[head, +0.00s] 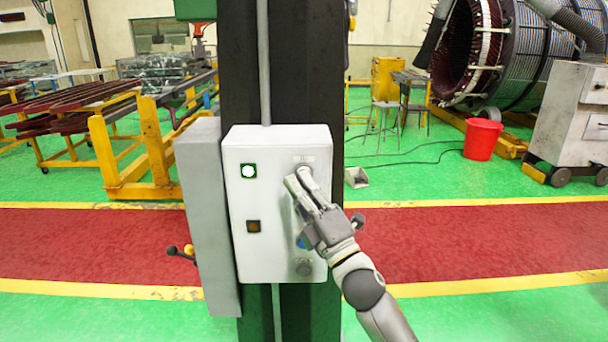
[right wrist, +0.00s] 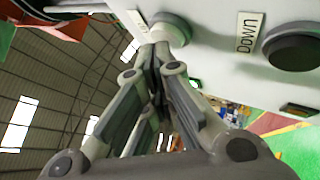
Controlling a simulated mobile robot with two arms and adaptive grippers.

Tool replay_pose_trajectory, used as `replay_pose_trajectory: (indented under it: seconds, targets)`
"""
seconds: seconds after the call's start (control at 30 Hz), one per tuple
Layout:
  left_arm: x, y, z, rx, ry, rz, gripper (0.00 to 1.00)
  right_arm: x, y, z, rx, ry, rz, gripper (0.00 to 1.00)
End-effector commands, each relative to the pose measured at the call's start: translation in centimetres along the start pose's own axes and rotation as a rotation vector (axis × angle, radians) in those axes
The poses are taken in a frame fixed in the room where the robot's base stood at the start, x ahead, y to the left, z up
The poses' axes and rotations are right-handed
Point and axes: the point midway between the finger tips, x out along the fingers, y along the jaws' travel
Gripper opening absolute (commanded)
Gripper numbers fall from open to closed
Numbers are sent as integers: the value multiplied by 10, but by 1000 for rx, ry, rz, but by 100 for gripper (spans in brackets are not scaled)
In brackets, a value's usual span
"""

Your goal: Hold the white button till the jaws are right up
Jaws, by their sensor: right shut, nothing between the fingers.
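A white control box (head: 240,210) is fixed to a dark column. My right gripper (head: 298,178) is shut and empty, with its fingertips at the upper right button of the box. In the right wrist view, the shut fingertips (right wrist: 160,50) are against or right at a round button (right wrist: 172,27) and hide part of its face. The jaws cannot be made out. My left gripper is not in view.
On the box, a green-framed lamp (head: 248,171) is lit white and an amber lamp (head: 253,226) looks dim. A blue button (head: 301,243) is partly hidden by my gripper, above a grey knob (head: 304,268). A red bucket (head: 482,139) stands far right.

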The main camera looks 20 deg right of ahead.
Motion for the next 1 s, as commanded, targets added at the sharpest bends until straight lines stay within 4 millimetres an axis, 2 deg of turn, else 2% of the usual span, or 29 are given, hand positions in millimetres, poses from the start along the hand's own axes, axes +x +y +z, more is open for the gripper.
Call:
replay_pose_trajectory:
  seconds: [0.23, 0.57, 1.0]
  targets:
    - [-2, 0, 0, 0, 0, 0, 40, -8, 5, -6, 0, 0, -1, 0]
    - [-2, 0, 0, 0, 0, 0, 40, -10, 7, -7, 0, 1, 0, 0]
    - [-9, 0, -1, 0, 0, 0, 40, -38, 27, -28, 1, 1, 0, 0]
